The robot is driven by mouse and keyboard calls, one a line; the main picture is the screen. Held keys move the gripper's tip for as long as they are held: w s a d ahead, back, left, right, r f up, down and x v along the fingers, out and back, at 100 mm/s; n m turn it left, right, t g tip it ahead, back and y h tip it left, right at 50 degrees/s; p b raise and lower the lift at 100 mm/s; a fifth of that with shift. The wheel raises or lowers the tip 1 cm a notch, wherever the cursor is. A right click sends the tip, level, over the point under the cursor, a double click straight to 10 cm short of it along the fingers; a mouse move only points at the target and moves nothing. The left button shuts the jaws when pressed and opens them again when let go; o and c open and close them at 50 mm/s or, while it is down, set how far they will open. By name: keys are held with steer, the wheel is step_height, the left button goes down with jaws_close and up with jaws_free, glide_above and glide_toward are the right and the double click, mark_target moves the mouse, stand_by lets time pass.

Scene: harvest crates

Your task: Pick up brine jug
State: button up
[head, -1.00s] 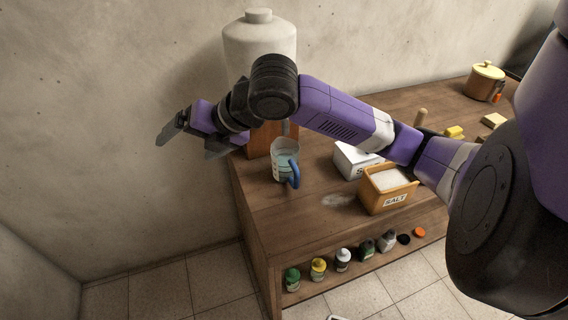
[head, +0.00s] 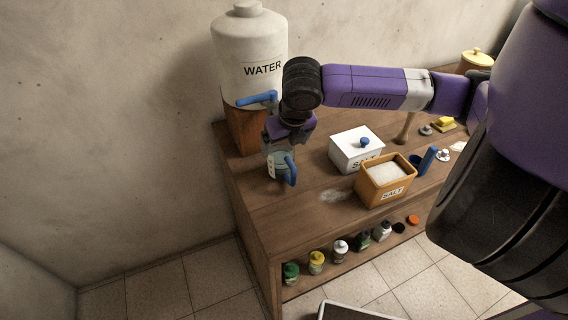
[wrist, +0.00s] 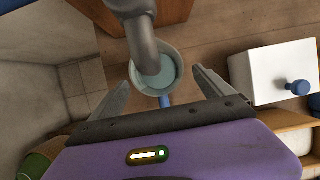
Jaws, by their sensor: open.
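The brine jug (head: 281,168), clear with bluish liquid and a blue handle, stands upright near the left end of the wooden bench, in front of the water tank. My gripper (head: 288,143) is directly over it, pointing down, and hides part of its rim. In the wrist view the jug (wrist: 172,75) lies between the open fingers of my gripper (wrist: 160,82), with room on both sides. Its blue handle is toward the palm and mostly hidden. A grey spout reaches over the jug's mouth there.
The white WATER tank (head: 248,50) with a blue tap lever (head: 258,99) stands just behind the jug. A white box with a blue knob (head: 352,152) and an orange SALT box (head: 383,184) stand to the right. Several bottles (head: 340,249) sit on the lower shelf.

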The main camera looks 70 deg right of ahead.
mark_target(283, 149)
steer(key=shift+x, duration=1.6)
steer(key=shift+w+a, duration=0.1)
steer(key=shift+a, duration=0.05)
jaws_close()
